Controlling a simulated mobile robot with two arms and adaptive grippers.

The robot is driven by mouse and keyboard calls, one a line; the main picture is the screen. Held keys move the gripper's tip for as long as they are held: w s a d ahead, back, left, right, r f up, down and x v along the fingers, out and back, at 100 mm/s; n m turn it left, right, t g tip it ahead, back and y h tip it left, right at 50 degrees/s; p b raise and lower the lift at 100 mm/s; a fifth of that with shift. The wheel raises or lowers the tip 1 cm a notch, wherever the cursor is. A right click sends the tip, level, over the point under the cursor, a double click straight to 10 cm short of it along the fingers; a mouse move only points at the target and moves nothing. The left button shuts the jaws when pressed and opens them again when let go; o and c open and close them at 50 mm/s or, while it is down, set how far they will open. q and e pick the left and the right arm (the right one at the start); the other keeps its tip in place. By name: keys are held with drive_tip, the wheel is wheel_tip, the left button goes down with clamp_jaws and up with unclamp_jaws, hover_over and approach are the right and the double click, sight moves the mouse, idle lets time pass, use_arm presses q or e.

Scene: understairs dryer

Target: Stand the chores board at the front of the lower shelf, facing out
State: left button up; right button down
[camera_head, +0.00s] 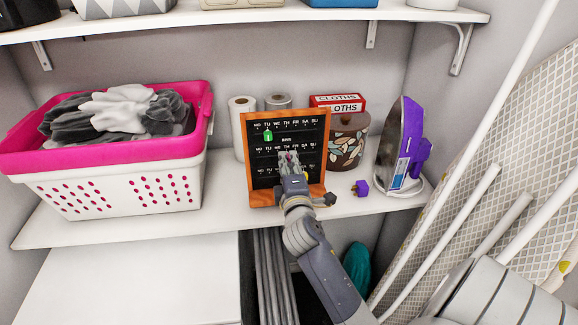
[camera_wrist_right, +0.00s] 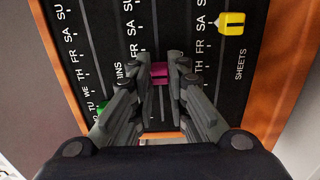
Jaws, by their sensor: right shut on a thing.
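The chores board (camera_head: 263,172) has an orange wooden frame and a black face with rows of weekday letters. It stands nearly upright at the front of the lower shelf (camera_head: 225,222), its face turned outward to me. A green marker (camera_head: 268,135) sits on its upper left. My right gripper (camera_head: 289,160) is in front of the board's middle. In the right wrist view its fingertips (camera_wrist_right: 160,74) are closed around a pink marker (camera_wrist_right: 159,69) on the board's face. A yellow marker (camera_wrist_right: 231,23) shows there too. The gripper hides part of the board's lower right. My left gripper is not in view.
A pink and white laundry basket (camera_head: 110,185) fills the shelf's left. Paper rolls (camera_head: 240,115), a leafy canister (camera_head: 348,150) and a red cloths box (camera_head: 338,102) stand behind the board. A purple iron (camera_head: 402,145) and a small purple plug (camera_head: 360,188) are to its right.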

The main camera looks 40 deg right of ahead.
drive_tip(key=shift+a+f, duration=0.1)
drive_tip(key=shift+f, duration=1.25)
drive_tip(key=c, duration=2)
unclamp_jaws()
drive_tip(key=shift+s+f, duration=0.1)
drive_tip(key=shift+f, duration=0.25)
drive_tip(key=o, duration=0.4)
drive_tip(key=shift+o, duration=0.2)
drive_tip(key=shift+r, duration=0.1)
drive_tip(key=shift+s+a, duration=0.1)
drive_tip(key=b+v, duration=0.3)
drive_tip(key=v, duration=0.9)
